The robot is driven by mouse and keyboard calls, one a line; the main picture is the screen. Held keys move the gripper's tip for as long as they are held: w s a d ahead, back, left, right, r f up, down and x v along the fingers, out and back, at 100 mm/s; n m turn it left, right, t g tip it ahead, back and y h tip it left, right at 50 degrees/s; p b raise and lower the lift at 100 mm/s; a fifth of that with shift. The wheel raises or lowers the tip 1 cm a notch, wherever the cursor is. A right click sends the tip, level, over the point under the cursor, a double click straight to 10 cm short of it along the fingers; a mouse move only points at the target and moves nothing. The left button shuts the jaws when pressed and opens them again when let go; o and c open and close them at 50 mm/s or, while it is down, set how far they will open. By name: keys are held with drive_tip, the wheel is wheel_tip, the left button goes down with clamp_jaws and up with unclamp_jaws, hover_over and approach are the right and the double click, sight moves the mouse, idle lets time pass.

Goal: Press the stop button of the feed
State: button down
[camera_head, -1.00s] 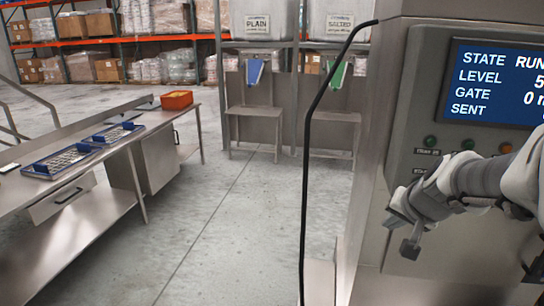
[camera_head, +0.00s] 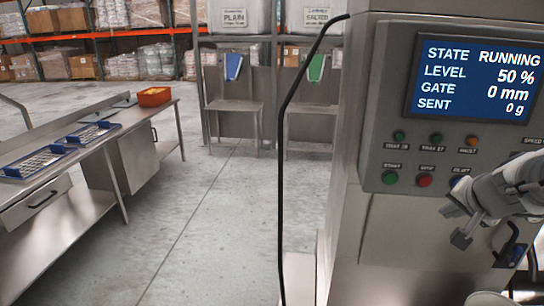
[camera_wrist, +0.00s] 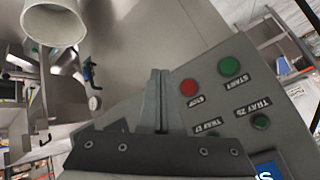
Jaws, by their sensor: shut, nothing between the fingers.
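The red stop button (camera_head: 424,181) is on the grey control panel (camera_head: 373,160), in the lower row, right of the green start button (camera_head: 390,178). In the wrist view the red button (camera_wrist: 188,87) is just right of my fingertips, and the green start button (camera_wrist: 229,66) is farther right. My gripper (camera_head: 457,226) is shut and empty. In the head view it is below and right of the stop button, apart from it in the picture. The exact gap in depth is unclear.
The panel's screen (camera_head: 474,80) reads state running, level 50 %, gate 0 mm, sent 0 g. Three lamps sit above the buttons, including a green one (camera_head: 399,136). A black cable (camera_head: 282,160) hangs left of the cabinet. A steel bench (camera_head: 75,205) stands left, with clear floor between.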

sight(425, 181)
drive_tip(key=shift+w+d+p, duration=0.35)
drive_tip(key=shift+w+p, duration=0.25)
drive_tip(key=shift+w, duration=0.8)
drive_tip(key=shift+w+d+p, duration=0.3)
drive_tip(key=shift+w+p, duration=0.3)
drive_tip(key=shift+w, duration=0.85)
drive_tip(key=shift+w+d+p, duration=0.35)
drive_tip(key=shift+w+p, duration=0.25)
drive_tip(key=shift+w, duration=0.8)
drive_tip(key=shift+w+d, duration=0.1)
drive_tip(key=shift+w, duration=0.3)
drive_tip(key=shift+w+d, duration=0.1)
drive_tip(key=shift+w, duration=0.3)
drive_tip(key=shift+s, duration=0.1)
drive_tip(key=shift+s+a+b, duration=0.2)
drive_tip(key=shift+s+b, duration=0.3)
drive_tip(key=shift+s, duration=0.2)
